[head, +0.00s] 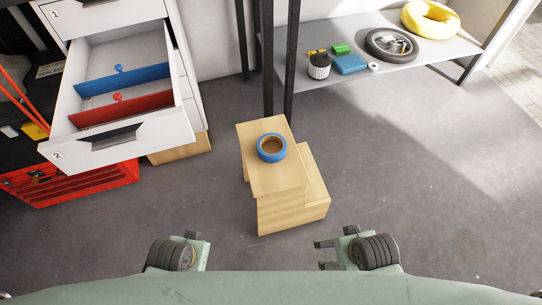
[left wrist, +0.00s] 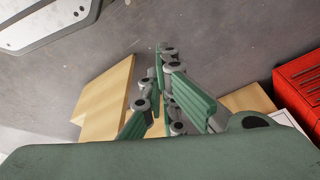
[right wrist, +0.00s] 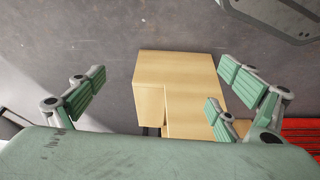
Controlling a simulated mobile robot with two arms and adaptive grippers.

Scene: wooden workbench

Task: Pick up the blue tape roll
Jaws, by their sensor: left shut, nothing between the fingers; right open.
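The blue tape roll (head: 272,159) lies flat on the upper level of a small wooden step stool (head: 285,212), its brown inner core showing. The roll is not visible in either wrist view. My right gripper (head: 322,255) is open and empty, in front of the stool and to its right in the head view. In the right wrist view its fingers (right wrist: 164,75) are spread wide, with the stool beyond them. My left gripper (head: 191,236) is shut and empty at the lower left, apart from the stool. Its closed fingers show in the left wrist view (left wrist: 161,60).
A white drawer cabinet (head: 100,152) with an open drawer stands at the left, a red crate (head: 85,186) below it. A grey shelf (head: 420,67) at the back right holds a wheel, a yellow ring and small items. Dark shelf posts rise just behind the stool. Floor at the right is clear.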

